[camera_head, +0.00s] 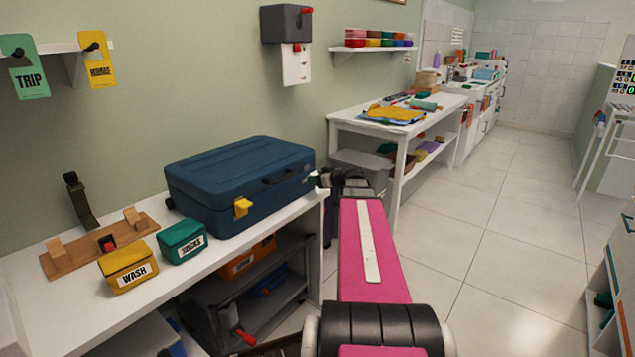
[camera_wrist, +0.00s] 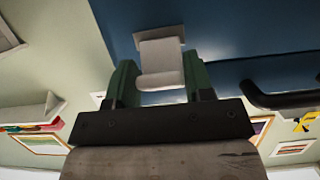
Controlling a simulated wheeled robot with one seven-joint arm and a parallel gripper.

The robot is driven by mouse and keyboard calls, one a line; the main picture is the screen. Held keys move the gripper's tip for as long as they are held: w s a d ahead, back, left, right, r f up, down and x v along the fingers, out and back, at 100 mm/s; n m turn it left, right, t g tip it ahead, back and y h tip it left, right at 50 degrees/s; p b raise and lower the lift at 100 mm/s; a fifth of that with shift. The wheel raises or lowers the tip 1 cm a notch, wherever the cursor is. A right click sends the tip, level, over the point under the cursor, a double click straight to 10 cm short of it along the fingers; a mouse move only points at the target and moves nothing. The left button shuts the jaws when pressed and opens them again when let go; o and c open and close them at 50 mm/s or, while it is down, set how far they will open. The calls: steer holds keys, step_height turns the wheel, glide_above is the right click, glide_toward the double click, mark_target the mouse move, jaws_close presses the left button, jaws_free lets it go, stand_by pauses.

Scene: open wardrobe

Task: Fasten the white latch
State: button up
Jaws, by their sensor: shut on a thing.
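The blue suitcase (camera_head: 235,180) lies closed on the white bench, with its black handle on the front. In the wrist view its blue side (camera_wrist: 240,30) fills the upper middle. The white latch (camera_wrist: 160,62) is on that side, between the green fingers of my gripper (camera_wrist: 159,82). My gripper is shut on the latch. In the head view my gripper (camera_head: 328,179) is at the suitcase's right front corner, and the latch is mostly hidden there. A yellow latch (camera_head: 242,207) sits on the left part of the front, lying against the case.
The white bench (camera_head: 215,262) carries a yellow WASH box (camera_head: 128,267), a green SOCKS box (camera_head: 182,241) and a wooden board with a strap (camera_head: 80,200). A grey cart (camera_head: 250,295) stands under the bench. Open floor (camera_head: 500,220) lies to the right.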

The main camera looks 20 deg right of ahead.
steer(key=g, duration=0.1)
steer(key=w+r+g+h, duration=0.1)
steer(key=r+g+h, duration=0.1)
steer(key=shift+w+a+g, duration=0.15)
steer(key=shift+a+g, duration=0.1)
steer(key=shift+g, duration=0.15)
steer(key=shift+w+a+r+g+h, duration=0.2)
steer(key=shift+g+h, duration=0.2)
steer(key=shift+g, duration=0.25)
steer(key=shift+w+a+r+g+h, duration=0.1)
steer(key=shift+w+r+g+h, duration=0.1)
steer(key=shift+g+h, duration=0.35)
steer(key=shift+g, duration=0.3)
steer(key=o, duration=0.8)
steer(key=v, duration=1)
steer(key=shift+s+r, duration=0.2)
steer(key=shift+d, duration=0.15)
